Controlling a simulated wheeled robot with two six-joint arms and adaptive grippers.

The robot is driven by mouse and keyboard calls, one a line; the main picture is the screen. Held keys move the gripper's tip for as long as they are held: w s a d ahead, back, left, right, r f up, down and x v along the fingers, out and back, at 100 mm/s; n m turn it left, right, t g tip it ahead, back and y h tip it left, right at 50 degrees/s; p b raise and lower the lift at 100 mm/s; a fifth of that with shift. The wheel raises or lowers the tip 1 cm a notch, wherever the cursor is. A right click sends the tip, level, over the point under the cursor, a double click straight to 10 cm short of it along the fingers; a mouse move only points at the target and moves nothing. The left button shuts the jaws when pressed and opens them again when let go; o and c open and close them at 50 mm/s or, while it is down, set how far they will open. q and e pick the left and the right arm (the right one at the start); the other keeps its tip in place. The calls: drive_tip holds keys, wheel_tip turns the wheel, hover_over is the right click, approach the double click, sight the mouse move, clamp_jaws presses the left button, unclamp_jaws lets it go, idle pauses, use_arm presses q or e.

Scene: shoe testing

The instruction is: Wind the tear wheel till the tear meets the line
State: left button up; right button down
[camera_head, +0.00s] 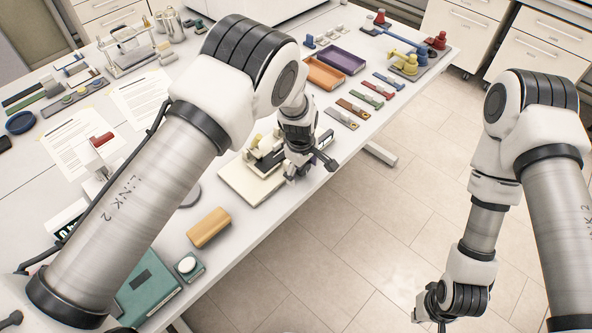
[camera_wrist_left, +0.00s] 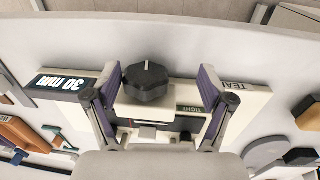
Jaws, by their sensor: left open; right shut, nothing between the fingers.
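The tear tester is a cream device (camera_head: 238,186) near the table's front edge. In the left wrist view its black tear wheel (camera_wrist_left: 147,88) is a ridged knob with a white mark pointing to the top of the picture. My left gripper (camera_head: 308,168) is over the tester. In the left wrist view its purple-padded fingers (camera_wrist_left: 160,80) are spread on either side of the wheel, which lies closer to the left finger. My right gripper (camera_head: 437,318) is shut and empty, off the table.
A tan block (camera_head: 209,228) and a small green box with a white button (camera_head: 188,266) lie in front of the tester. Coloured strips (camera_head: 366,97) and orange and purple trays (camera_head: 325,74) lie beyond it. Floor is clear under my right arm.

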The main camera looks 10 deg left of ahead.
sight(304, 166)
use_arm(q)
drive_tip(key=w+f, duration=0.1)
drive_tip(key=w, duration=0.1)
drive_tip(key=shift+w+a+f, duration=0.1)
drive_tip(key=shift+w+f, duration=0.2)
drive_tip(key=shift+f, duration=0.1)
drive_tip(key=shift+w, duration=0.1)
drive_tip(key=c, duration=0.4)
drive_tip(key=shift+s+d+r, duration=0.2)
drive_tip(key=shift+s+r, duration=0.05)
drive_tip(key=shift+s, duration=0.05)
drive_tip(key=c, duration=0.5)
drive_tip(key=shift+s+r, duration=0.25)
drive_tip(key=shift+s, duration=0.05)
drive_tip(key=shift+c, duration=1.3)
drive_tip(key=shift+f, duration=0.1)
use_arm(e)
drive_tip(key=shift+w+f, duration=0.25)
drive_tip(key=shift+w, duration=0.55)
use_arm(q)
drive_tip(key=shift+g, duration=0.3)
